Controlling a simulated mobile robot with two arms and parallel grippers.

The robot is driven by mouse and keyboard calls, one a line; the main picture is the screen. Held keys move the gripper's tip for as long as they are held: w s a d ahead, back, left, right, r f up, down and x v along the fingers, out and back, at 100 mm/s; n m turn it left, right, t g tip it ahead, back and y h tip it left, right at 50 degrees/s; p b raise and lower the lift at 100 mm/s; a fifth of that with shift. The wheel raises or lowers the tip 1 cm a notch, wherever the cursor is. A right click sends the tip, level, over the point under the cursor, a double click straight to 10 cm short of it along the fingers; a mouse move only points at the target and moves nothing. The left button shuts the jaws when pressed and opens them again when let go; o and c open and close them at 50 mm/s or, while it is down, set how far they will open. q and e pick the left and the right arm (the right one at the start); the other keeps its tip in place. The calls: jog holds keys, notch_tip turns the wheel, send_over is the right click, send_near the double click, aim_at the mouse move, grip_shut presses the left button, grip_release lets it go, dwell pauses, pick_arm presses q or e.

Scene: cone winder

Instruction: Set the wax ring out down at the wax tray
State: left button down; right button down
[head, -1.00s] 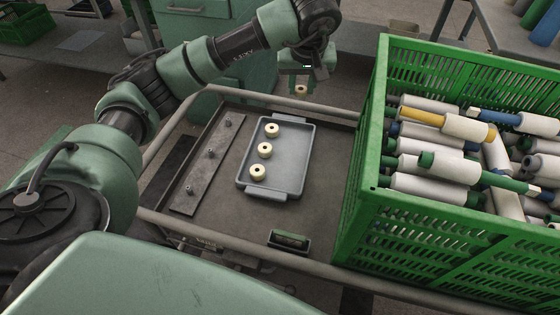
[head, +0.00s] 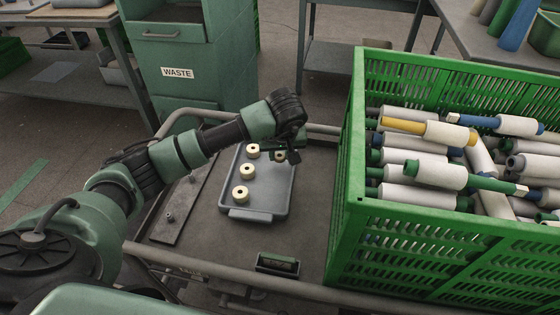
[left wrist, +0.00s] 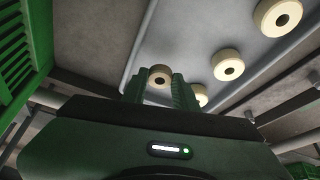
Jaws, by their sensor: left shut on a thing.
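The wax tray (head: 277,194) is a grey-blue tray on the cart top in the head view. Three cream wax rings stand in a row along its left side: a near one (head: 240,193), a middle one (head: 246,170) and a far one (head: 252,150). My left gripper (head: 282,154) is over the far right part of the tray. In the left wrist view its two green fingers (left wrist: 160,88) are shut on another wax ring (left wrist: 160,75), with the tray (left wrist: 195,40) behind. The arm partly hides the tray's far end. Whether the held ring touches the tray I cannot tell. My right gripper is out of view.
A tall green crate (head: 440,235) full of yarn cones stands close to the right of the tray. A metal strip with pegs (head: 170,215) lies to the left. A small dark box (head: 277,264) sits at the cart's near edge. The tray's right side is bare.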

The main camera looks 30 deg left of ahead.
aim_at(280, 159)
pick_arm(q)
jog(key=shift+f, duration=1.4)
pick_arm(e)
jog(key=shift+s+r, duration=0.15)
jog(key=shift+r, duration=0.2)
pick_arm(q)
jog(key=shift+f+b, duration=0.15)
jog(key=shift+b, duration=0.15)
jog(key=c, duration=1.4)
grip_release()
jog(key=shift+o, duration=0.2)
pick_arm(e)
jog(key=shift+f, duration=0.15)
